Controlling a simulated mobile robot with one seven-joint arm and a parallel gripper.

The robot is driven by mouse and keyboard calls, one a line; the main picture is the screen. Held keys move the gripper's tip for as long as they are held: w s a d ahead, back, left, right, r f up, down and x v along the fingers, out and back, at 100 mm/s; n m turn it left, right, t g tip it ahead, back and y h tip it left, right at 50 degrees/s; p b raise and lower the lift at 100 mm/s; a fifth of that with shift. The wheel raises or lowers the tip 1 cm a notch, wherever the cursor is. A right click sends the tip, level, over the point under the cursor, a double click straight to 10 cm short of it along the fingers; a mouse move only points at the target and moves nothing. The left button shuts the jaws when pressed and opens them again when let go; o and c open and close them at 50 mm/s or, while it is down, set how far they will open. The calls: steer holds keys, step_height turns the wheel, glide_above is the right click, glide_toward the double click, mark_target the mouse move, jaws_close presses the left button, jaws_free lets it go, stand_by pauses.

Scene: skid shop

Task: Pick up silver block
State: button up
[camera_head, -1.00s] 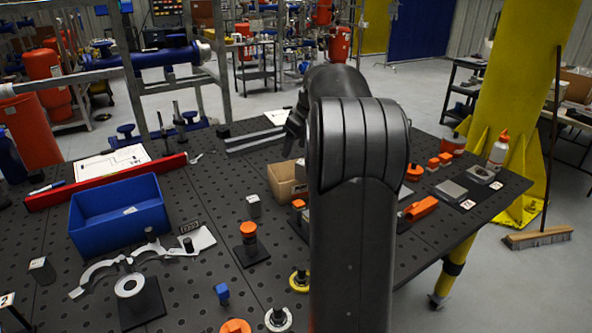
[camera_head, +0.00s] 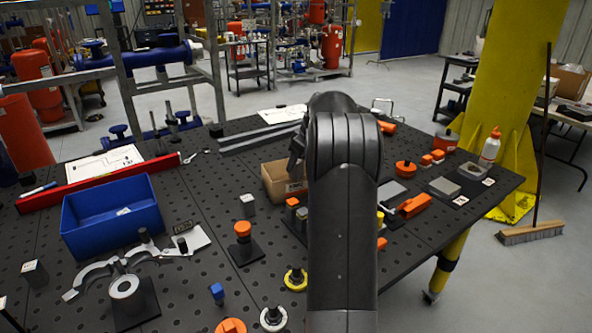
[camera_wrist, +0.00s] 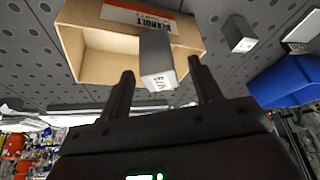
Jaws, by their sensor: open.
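A silver-grey block (camera_wrist: 157,58) with a printed label on its near end shows in the wrist view, against the cardboard box (camera_head: 268,183). It appears to stand in the box, which also shows in the wrist view (camera_wrist: 85,20); I cannot tell whether they touch. My gripper (camera_wrist: 160,74) is open, one finger on either side of the block's labelled end, with gaps showing. In the head view my gripper (camera_head: 296,150) is over the box's back right, partly hidden by my arm. Another silver block (camera_head: 248,206) stands left of the box, and one (camera_head: 34,273) at far left.
A blue bin (camera_head: 115,215) stands at left beside a red bar (camera_head: 100,180). Orange-capped parts (camera_head: 243,231) and small blocks (camera_head: 292,208) stand in front of the box. Grey rails (camera_head: 260,138) lie behind it.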

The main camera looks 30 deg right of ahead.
steer(key=x, duration=0.4)
steer(key=shift+r, duration=0.1)
steer(key=shift+c, duration=0.4)
jaws_close()
steer(key=shift+r, duration=0.1)
